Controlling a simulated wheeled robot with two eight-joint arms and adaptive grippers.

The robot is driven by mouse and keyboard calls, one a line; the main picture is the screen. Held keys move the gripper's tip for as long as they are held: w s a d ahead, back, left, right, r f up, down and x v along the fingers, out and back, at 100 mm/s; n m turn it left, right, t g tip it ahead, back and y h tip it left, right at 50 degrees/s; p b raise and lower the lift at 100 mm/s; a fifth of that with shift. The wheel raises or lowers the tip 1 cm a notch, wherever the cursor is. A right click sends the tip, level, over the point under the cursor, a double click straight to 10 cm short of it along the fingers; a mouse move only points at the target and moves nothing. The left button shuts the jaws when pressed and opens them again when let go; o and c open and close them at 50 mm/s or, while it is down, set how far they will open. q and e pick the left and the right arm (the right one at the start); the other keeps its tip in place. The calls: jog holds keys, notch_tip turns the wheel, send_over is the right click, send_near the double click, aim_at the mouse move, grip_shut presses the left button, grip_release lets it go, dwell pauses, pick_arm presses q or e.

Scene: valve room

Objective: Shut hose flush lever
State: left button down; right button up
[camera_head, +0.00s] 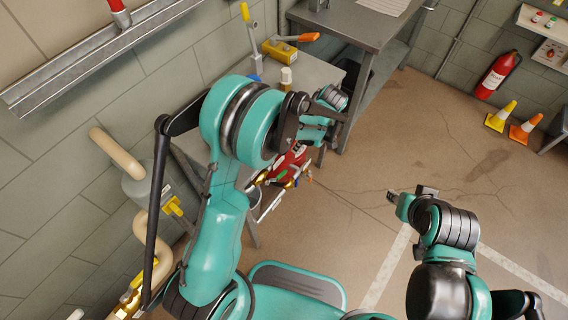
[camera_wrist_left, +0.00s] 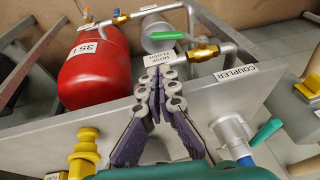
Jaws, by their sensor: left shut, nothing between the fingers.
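In the left wrist view, my left gripper (camera_wrist_left: 160,75) is shut and empty, its purple-grey fingers together. Its tips overlap the lower edge of the white "HOSE FLUSH" label (camera_wrist_left: 160,58); I cannot tell if they touch it. A green lever (camera_wrist_left: 164,36) lies just beyond the label, beside a brass valve (camera_wrist_left: 203,52) on a grey pipe. In the head view, my left arm hides most of this area, and the left fingers cannot be made out. My right gripper (camera_head: 408,198) is out over open floor, away from the pipework; its finger opening is unclear.
A red tank (camera_wrist_left: 93,68) stands left of the label. At the right are a "COUPLER" label (camera_wrist_left: 238,73) and another green lever (camera_wrist_left: 266,132). A yellow fitting (camera_wrist_left: 84,150) rises at lower left. A grey table (camera_head: 345,22) stands behind; the floor at right is mostly clear.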

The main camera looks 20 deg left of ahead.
pick_arm(q)
jog(key=shift+d, duration=0.1)
jog(key=b, duration=0.6)
send_near(283, 172)
jog(key=x, duration=0.6)
jog(key=shift+a+f, duration=0.2)
jog(key=shift+f, duration=0.05)
